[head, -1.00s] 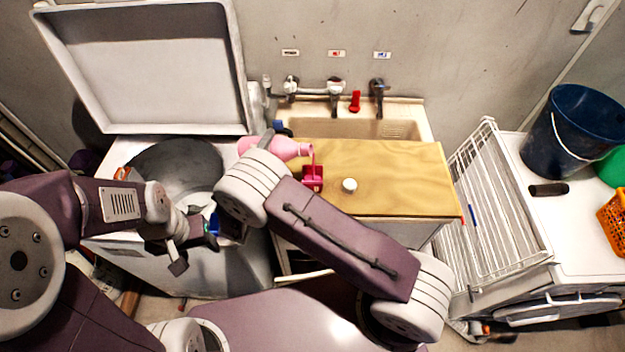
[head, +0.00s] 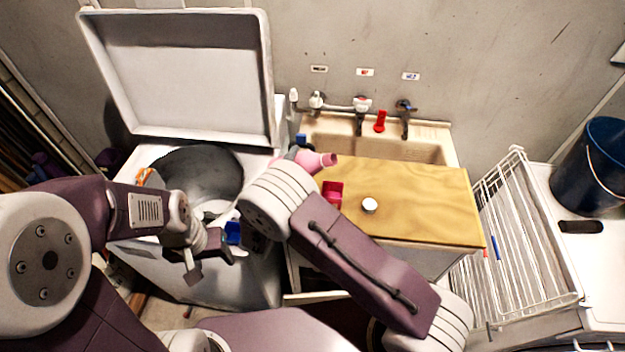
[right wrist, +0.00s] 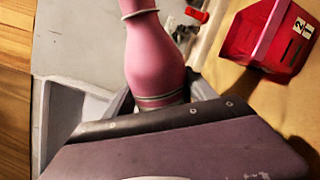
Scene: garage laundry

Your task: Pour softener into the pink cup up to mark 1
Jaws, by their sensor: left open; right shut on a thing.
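The pink softener bottle (head: 317,160) is in my right gripper, tilted, with its mouth to the right, behind the cup in the head view. No stream shows from it. In the right wrist view my right gripper (right wrist: 160,98) is shut around the bottle (right wrist: 153,55). The pink cup (head: 333,188) stands on the wooden board, apart from the bottle. In the right wrist view the cup (right wrist: 262,42) shows a pale label with marks 1 and 2; its liquid level cannot be made out. My left gripper (head: 212,262) is open and empty in front of the washer opening.
A white cap (head: 369,205) lies on the wooden board (head: 425,205), right of the cup. Behind are the sink (head: 435,152) and taps. The open washer drum (head: 185,175) is at left, a white drying rack (head: 515,240) at right. The board's right part is clear.

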